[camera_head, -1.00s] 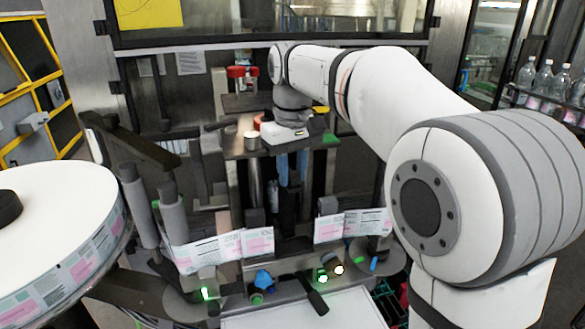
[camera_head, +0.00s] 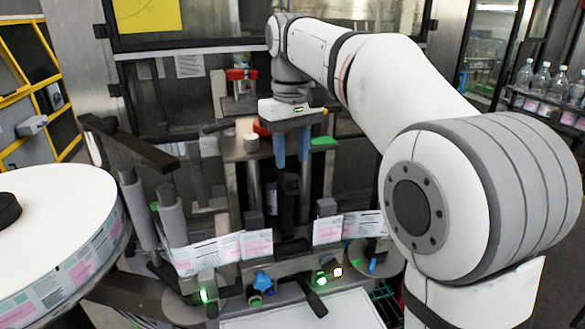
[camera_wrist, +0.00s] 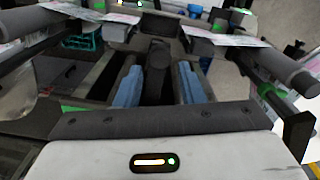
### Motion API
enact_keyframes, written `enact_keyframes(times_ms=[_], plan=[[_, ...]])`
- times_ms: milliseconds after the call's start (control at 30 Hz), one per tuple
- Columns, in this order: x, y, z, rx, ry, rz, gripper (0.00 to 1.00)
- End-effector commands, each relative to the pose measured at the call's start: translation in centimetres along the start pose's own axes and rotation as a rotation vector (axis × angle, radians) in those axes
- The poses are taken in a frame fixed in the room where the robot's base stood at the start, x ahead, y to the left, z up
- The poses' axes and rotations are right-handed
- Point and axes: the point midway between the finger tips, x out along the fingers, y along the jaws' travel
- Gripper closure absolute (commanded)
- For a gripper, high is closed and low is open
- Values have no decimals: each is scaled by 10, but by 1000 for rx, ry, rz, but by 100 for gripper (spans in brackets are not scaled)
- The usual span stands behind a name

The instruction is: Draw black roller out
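The black roller (camera_head: 286,200) stands upright in the middle of the machine, above the label web. In the wrist view the dark roller (camera_wrist: 157,58) shows between and beyond my blue fingertips. My gripper (camera_head: 292,160) points down over it, with its two blue fingers apart. The wrist view shows my gripper (camera_wrist: 157,92) open, with a gap on each side of the roller. I cannot tell how far down the fingers reach along it. The roller's lower end is hidden by the machine front.
Printed label strips (camera_head: 206,255) run across the front. A large white label reel (camera_head: 60,225) stands at left, near grey upright rollers (camera_head: 172,216). Bottles (camera_head: 542,78) stand on a shelf at right.

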Motion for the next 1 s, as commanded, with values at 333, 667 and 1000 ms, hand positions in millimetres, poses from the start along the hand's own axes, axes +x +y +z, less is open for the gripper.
enact_keyframes(times_ms=[333,667,1000], plan=[[-29,1,0,0,-1,0,65],[-27,3,4,9,4,1,65],[27,31,93,199,107,27,65]])
